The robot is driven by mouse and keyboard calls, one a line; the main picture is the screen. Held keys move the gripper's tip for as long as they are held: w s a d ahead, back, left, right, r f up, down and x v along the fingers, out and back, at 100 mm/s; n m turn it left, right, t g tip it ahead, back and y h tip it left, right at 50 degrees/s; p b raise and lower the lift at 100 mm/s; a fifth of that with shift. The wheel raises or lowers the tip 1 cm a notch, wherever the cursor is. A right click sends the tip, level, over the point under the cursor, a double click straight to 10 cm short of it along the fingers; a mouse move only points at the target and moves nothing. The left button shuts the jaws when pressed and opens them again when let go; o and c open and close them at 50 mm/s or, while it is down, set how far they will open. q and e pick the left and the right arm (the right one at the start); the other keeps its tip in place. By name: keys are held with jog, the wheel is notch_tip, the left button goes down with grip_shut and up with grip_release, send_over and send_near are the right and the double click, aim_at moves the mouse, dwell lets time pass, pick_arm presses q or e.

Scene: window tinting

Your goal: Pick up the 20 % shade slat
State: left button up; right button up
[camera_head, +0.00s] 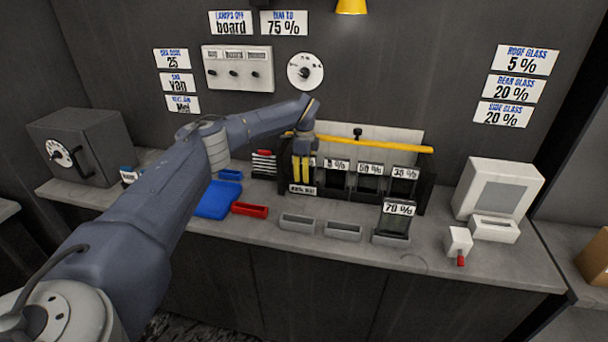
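A dark rack (428,186) on the counter holds shade slats with white labels. I read 5 % (336,165), 50 % (370,169) and 35 % (405,174). A 70 % slat (397,222) stands in a separate holder in front. My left gripper (301,181) points down at the rack's left end, its yellow fingers close together. Just below the fingertips is a small label (303,189), too blurred to read surely; it may belong to the 20 % slat. The gripper and arm hide most of that slot. I cannot tell whether the fingers hold anything. My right gripper is out of view.
A yellow bar (385,146) runs across above the rack. Empty grey holders (343,231), a red tray (250,209) and a blue tray (218,200) lie in front. A white box device (497,187) stands right, a safe (80,146) left. Wall signs list glass shades.

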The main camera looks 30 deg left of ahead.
pick_arm(q)
grip_shut()
jog(key=shift+r, duration=0.1)
